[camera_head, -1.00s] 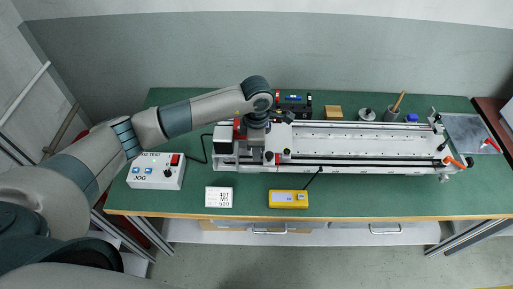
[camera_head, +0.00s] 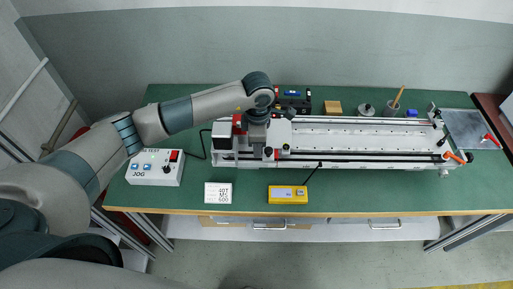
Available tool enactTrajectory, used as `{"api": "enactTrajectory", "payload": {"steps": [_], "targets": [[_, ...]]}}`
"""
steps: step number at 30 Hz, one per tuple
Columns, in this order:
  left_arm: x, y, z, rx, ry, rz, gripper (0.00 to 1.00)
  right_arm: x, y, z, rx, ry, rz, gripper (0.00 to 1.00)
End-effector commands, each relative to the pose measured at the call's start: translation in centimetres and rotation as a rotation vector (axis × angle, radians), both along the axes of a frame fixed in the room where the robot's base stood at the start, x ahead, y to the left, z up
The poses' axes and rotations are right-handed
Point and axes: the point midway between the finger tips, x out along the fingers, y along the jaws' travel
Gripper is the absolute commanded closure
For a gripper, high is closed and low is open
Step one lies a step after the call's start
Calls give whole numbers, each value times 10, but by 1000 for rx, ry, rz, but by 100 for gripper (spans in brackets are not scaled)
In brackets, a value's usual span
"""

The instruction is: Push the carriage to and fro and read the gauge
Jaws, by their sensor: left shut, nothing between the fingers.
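The white carriage (camera_head: 279,136) sits near the left end of a long white gantry rail (camera_head: 370,137) on the green bench. My left gripper (camera_head: 257,150) points down at the carriage's left side, between it and the black and white end block (camera_head: 222,136). Its fingers are shut and small in view; whether they touch the carriage I cannot tell. A yellow box with a small display (camera_head: 288,194), which looks like the gauge readout, lies in front of the rail with a black cable running up to it. Its reading is too small to make out. My right gripper is not in view.
A white jog box (camera_head: 154,168) with a red switch stands at the left, and a white printed card (camera_head: 218,193) lies at the front. The rail right of the carriage looks clear.

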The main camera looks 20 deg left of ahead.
Motion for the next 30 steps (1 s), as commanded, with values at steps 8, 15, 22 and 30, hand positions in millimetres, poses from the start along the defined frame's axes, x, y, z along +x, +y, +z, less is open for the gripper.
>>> {"api": "enactTrajectory", "payload": {"steps": [8,15,22,30], "targets": [[1,-3,0,0,0,0,100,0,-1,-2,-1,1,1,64],[2,-6,0,0,0,0,100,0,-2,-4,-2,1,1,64],[3,-9,0,-1,0,-1,100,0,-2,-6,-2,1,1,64],[4,-13,1,-3,-2,-1,100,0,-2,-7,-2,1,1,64]]}}
